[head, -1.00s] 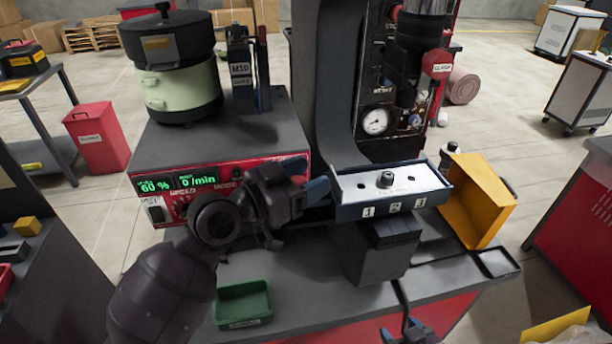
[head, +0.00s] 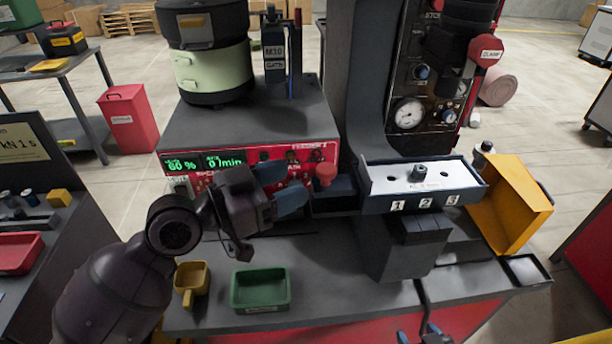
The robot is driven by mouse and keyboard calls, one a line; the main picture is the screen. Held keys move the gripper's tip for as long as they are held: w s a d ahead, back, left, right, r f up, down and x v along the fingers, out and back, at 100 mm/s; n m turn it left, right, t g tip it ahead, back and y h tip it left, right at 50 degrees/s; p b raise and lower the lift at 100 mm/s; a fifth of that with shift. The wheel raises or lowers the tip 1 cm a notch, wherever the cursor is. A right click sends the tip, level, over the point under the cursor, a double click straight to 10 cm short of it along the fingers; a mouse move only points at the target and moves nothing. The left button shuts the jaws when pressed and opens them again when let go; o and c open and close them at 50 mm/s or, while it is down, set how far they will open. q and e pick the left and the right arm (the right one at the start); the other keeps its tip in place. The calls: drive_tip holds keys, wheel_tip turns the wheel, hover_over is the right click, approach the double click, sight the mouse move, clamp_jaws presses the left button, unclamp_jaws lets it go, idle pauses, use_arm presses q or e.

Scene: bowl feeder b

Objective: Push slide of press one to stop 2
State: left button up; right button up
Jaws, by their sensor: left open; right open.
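The press's dark blue tray (head: 425,203) carries labels 1, 2 and 3 on its front. On its white plate stands a small dark knob (head: 417,173), near the middle between two holes. A red knob (head: 325,175) stands left of the tray, above a dark blue piece (head: 335,200) that reaches towards the tray. I cannot tell which stop the slide is at. My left gripper (head: 283,187) is open, empty, left of the red knob and apart from it in the picture. My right gripper (head: 418,333) is open at the bottom edge, mostly out of frame.
The feeder box with green displays (head: 205,162) and its bowl (head: 213,70) stand behind my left gripper. A green tray (head: 260,290) and a yellow scoop (head: 190,283) lie at the bench front. A yellow bin (head: 510,205) is right of the press.

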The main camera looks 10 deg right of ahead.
use_arm(q)
drive_tip(key=shift+s+a, duration=0.25)
drive_tip(key=shift+a, duration=0.4)
drive_tip(key=s+a+f+n+t+y, duration=0.1)
drive_tip(key=a+f+n+t+y, duration=0.1)
drive_tip(key=a+f, duration=0.5)
drive_tip(key=s+a+f+n+t+y, duration=0.2)
drive_tip(key=a+f+n+y, duration=0.3)
drive_tip(key=f, duration=0.5)
drive_tip(key=s+a+f+n+t+y, duration=0.1)
drive_tip(key=a+f+n+y, duration=0.3)
drive_tip(key=a+f, duration=0.5)
drive_tip(key=shift+s+f+t+y, duration=0.15)
drive_tip(key=shift+f+t+y, duration=0.15)
drive_tip(key=shift+t+y, duration=0.6)
drive_tip(key=s+a+f+n+g+y, duration=0.1)
drive_tip(key=s+a+f+y, duration=0.3)
drive_tip(key=s+a+f, duration=0.3)
drive_tip(key=s+f, duration=0.1)
drive_tip(key=s, duration=0.2)
drive_tip(key=shift+a+n+g, duration=0.4)
drive_tip(key=shift+d, duration=0.1)
